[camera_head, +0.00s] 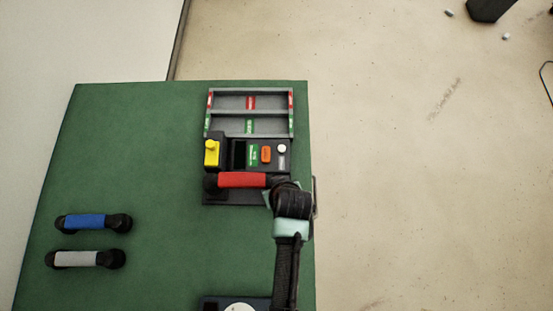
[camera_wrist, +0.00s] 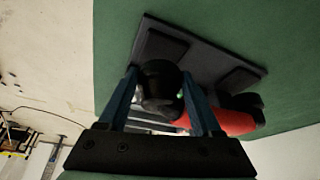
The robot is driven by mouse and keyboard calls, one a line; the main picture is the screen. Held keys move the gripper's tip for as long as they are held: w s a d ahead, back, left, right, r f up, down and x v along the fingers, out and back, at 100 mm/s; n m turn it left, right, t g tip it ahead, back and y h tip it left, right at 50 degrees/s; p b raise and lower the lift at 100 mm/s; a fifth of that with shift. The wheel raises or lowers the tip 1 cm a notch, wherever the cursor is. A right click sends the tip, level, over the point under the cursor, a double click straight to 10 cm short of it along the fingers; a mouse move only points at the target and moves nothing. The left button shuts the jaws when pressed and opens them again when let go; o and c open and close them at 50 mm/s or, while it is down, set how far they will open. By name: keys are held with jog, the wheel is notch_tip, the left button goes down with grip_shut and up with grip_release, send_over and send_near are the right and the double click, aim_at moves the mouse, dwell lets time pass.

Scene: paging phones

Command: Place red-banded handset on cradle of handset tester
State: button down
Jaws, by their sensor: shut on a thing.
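The red-banded handset (camera_head: 242,180) has a red middle and black ends. In the head view it lies crosswise over the front part of the dark handset tester (camera_head: 238,198). In the wrist view its red band (camera_wrist: 235,122) is at the right. My gripper (camera_head: 283,186) is shut on the handset's right black end, which shows between the blue fingers in the wrist view (camera_wrist: 160,88). The tester's dark plate (camera_wrist: 192,52) shows two raised pads, seemingly the cradle, with no handset covering them from that view. I cannot tell whether handset and tester touch.
A grey tray (camera_head: 250,113) with red and green labels stands behind the tester. A yellow piece (camera_head: 211,153) and an orange button (camera_head: 266,154) are on the tester. Blue-banded (camera_head: 85,222) and grey-banded (camera_head: 85,259) handsets lie at left. The green table's right edge is close.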

jog(key=shift+f, duration=1.5)
jog(key=shift+f, duration=0.1)
jog(key=shift+c, duration=0.3)
grip_release()
